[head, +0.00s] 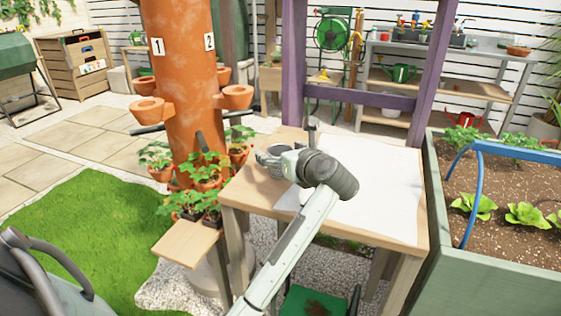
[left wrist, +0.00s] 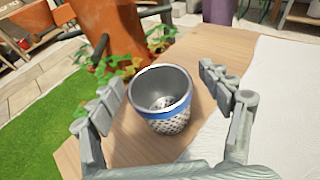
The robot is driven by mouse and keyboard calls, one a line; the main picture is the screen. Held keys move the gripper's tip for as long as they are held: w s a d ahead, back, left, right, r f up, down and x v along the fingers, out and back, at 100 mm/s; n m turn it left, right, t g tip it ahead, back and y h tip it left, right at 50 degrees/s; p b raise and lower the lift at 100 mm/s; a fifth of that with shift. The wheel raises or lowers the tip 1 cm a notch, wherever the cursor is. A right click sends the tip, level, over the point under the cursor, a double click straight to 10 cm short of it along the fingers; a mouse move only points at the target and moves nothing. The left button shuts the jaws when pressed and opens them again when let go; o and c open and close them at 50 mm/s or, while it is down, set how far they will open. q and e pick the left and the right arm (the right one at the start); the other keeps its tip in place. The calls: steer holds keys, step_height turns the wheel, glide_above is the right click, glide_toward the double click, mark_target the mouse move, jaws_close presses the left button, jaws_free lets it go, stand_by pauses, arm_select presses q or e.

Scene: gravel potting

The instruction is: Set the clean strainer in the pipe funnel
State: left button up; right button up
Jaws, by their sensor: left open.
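The strainer (left wrist: 165,122) is a grey metal cup with a perforated lower wall and a blue band. In the left wrist view it stands upright on the wooden table, near the edge. My left gripper (left wrist: 160,88) is open, with one finger on each side of the strainer and gaps between. In the head view this gripper (head: 270,160) is over the table's left part, and it and the arm largely hide the strainer. My right gripper is not in view.
A white sheet (head: 385,190) covers the table's right part. Purple posts (head: 293,65) rise at its back. Potted plants (head: 205,172) and orange side cups (head: 237,97) surround the pipe. A green planter (head: 500,255) with a blue hoop stands right.

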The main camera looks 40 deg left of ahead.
arm_select(q)
steer(key=shift+s+r, duration=0.1)
steer(key=shift+d, duration=0.1)
steer(key=shift+c, duration=1.1)
steer(key=c, duration=1.1)
